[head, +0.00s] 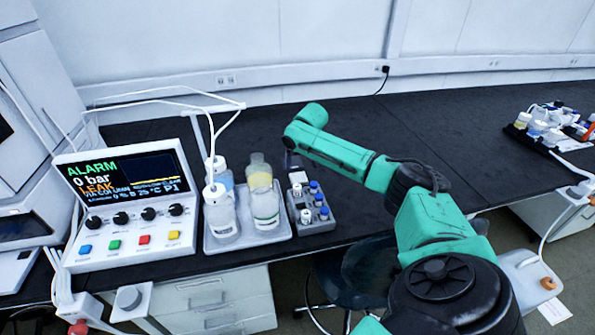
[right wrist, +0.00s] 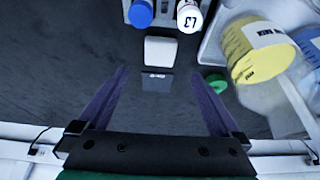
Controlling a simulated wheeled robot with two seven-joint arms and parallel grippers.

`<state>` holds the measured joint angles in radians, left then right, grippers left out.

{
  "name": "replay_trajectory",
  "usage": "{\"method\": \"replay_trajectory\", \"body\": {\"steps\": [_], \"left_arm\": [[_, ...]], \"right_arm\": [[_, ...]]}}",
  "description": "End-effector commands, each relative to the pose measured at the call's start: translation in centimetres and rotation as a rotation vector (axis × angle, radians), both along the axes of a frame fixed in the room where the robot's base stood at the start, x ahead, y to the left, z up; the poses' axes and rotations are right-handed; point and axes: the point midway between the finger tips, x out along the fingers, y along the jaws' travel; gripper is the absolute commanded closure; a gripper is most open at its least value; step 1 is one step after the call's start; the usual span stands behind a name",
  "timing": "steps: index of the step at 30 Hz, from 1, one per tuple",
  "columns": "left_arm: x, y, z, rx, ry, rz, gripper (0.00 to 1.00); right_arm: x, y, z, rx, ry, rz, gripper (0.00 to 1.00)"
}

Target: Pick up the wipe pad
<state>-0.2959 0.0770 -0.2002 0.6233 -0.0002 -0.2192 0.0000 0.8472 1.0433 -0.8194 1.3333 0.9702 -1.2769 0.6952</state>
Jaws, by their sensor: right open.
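A small white block that looks like the wipe pad (right wrist: 158,51) lies on the dark bench in the right wrist view, with a dark labelled tag (right wrist: 157,82) against its near edge. A small pale patch, likely the same pad (head: 298,178), shows in the head view behind the vial rack. My right gripper (right wrist: 158,74) is open and empty. Its fingers are spread to either side of the tag, and the pad lies just beyond the fingertips, centred between them. In the head view the right gripper (head: 291,161) is mostly hidden by its arm. My left gripper is not seen.
A grey rack (head: 313,222) of capped vials stands close beyond the pad. A tray (head: 247,242) with several bottles is beside it, and a green cap (right wrist: 215,82) lies near the right finger. An instrument showing ALARM (head: 124,205) stands left.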

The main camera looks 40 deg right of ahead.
Motion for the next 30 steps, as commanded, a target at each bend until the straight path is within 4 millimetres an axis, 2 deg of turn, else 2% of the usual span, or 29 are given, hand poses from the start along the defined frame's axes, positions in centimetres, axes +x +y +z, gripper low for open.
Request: {"method": "replay_trajectory", "body": {"steps": [3, 6, 13, 18, 27, 28, 30], "left_arm": [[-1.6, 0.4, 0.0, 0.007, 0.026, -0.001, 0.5], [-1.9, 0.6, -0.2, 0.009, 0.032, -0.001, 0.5], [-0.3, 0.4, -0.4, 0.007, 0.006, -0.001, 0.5], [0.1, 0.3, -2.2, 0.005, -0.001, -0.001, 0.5], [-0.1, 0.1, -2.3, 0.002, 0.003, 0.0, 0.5], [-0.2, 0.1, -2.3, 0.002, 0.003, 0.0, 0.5], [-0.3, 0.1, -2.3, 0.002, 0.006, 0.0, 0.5]], "right_arm": [[1.1, -0.5, -2.8, 0.001, 0.002, -0.001, 0.0], [1.6, -0.8, -4.2, 0.001, -0.001, -0.001, 0.0], [2.6, -1.3, -6.3, 0.001, -0.002, 0.0, 0.0], [3.5, -1.9, -9.0, 0.001, -0.002, 0.001, 0.0], [3.7, -2.1, -9.2, -0.001, -0.001, 0.002, 0.0], [3.7, -2.1, -9.2, 0.0, -0.001, 0.002, 0.04], [3.7, -2.1, -9.2, -0.001, -0.001, 0.002, 0.31]]}}
